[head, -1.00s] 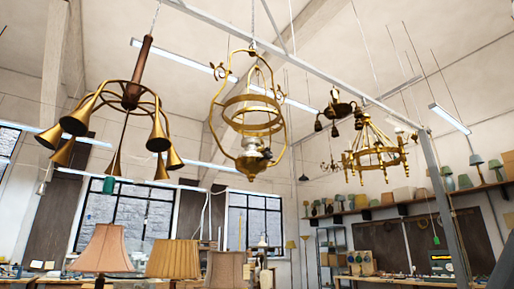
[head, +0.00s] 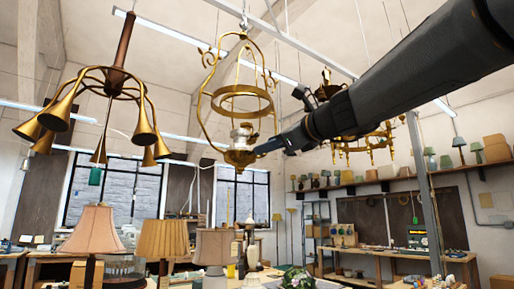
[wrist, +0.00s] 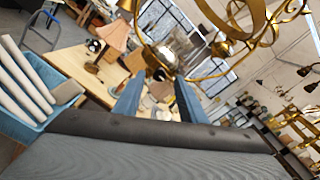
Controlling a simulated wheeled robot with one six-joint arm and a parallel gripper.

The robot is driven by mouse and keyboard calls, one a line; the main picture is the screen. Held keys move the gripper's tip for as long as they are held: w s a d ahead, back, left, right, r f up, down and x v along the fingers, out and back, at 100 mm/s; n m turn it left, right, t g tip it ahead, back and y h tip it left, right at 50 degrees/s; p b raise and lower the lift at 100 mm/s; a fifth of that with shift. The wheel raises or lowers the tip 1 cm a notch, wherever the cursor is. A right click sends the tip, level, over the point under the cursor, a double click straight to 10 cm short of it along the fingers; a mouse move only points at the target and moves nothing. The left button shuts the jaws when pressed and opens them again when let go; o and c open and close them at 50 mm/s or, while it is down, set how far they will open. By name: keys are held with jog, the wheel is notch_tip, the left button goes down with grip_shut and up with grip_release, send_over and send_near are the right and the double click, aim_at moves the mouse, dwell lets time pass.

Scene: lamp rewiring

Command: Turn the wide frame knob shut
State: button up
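The wide brass frame (head: 203,100) hangs from the ceiling, with two rings inside it and a silvery burner (head: 243,135) over a brass bowl (head: 239,157) at its bottom. My gripper (head: 262,149) reaches in from the right, its tip close to the right side of the bowl. In the wrist view the blue fingers of my gripper (wrist: 158,99) stand apart, with nothing seen held between them. The frame (wrist: 228,62) also shows there, with the burner (wrist: 148,58) just beyond the fingers. I cannot clearly pick out the knob, nor tell whether the fingertips touch anything.
A chandelier with several brass horns (head: 60,110) hangs to the left. Another brass chandelier (head: 362,142) hangs behind my arm. Shaded lamps (head: 162,240) stand below on the benches. A grey post (head: 422,180) rises at the right.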

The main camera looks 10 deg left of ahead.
jog(key=shift+p+x, duration=1.1)
jog(key=shift+x, duration=2)
grip_shut()
